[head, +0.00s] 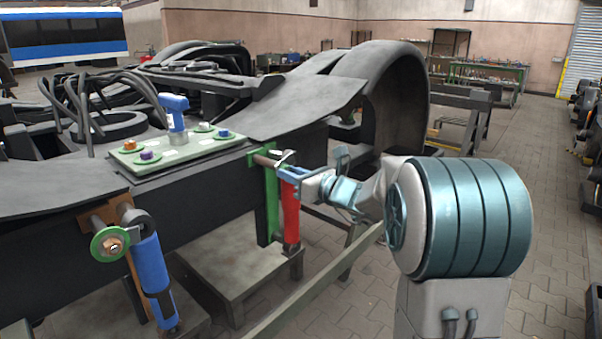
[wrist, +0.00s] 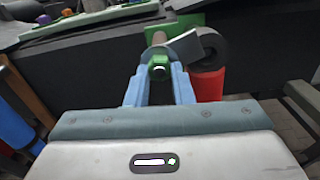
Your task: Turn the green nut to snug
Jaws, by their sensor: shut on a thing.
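The green nut (wrist: 158,70) shows in the wrist view at the end of a brown rod, in front of a grey washer. My gripper (wrist: 159,78) has its two blue fingers on either side of the nut and is shut on it. In the head view, my gripper (head: 300,174) is at the top of the red damper (head: 291,215), beside the green bracket (head: 266,205); the nut itself cannot be made out there. In the wrist view, a grey flat piece and the damper's dark eye (wrist: 210,48) lie just right of the nut.
A green tray (head: 180,152) on the dark bogie frame holds several coloured nuts and a blue power tool (head: 174,103). The paved floor at right is mostly clear.

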